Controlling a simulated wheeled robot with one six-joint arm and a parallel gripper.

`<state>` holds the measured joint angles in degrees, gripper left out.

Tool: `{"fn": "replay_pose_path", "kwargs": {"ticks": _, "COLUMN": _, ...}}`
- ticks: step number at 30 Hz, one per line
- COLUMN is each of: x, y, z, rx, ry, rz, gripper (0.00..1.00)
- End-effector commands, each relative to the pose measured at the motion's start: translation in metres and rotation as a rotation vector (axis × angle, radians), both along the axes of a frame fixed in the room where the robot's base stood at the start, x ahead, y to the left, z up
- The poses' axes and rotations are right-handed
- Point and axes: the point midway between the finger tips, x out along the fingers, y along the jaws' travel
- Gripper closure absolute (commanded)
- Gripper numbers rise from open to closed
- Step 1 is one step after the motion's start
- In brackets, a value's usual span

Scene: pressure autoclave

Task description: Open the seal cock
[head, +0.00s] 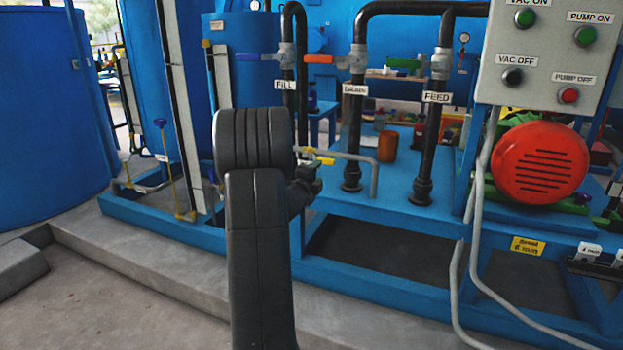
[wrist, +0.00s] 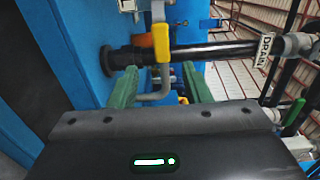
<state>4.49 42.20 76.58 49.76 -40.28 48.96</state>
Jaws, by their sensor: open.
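A small yellow lever (wrist: 163,66) on a bent grey pipe (wrist: 152,97) shows in the wrist view; I take it as the seal cock, though no label on it is readable. In the head view the yellow lever (head: 325,160) sits low, just right of my arm, with the grey pipe (head: 374,180) running right and bending down. My gripper (wrist: 156,72) is open, its two green fingers on either side of the lever in the picture. I see no contact, and depth is unclear. In the head view my gripper (head: 309,165) is partly hidden by my arm.
Black pipes labelled FILL (head: 289,110), DRAIN (head: 354,130) and FEED (head: 429,130) stand close by. The DRAIN pipe (wrist: 205,52) crosses the wrist view. A control box (head: 545,50) and a red motor (head: 541,163) are at right. Concrete floor is free at lower left.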

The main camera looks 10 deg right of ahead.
Motion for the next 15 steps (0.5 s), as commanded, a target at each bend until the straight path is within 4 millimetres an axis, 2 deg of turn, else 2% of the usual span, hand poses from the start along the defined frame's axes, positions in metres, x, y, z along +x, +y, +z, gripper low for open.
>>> {"fn": "replay_pose_path", "kwargs": {"ticks": 6, "x": -0.026, "y": 0.018, "z": 0.001, "rx": 0.0, "ry": 0.0, "rz": 0.001, "gripper": 0.56}}
{"fn": "replay_pose_path", "kwargs": {"ticks": 15, "x": -0.034, "y": 0.022, "z": 0.0, "rx": -0.001, "ry": 0.001, "rz": 0.0, "gripper": 0.56}}
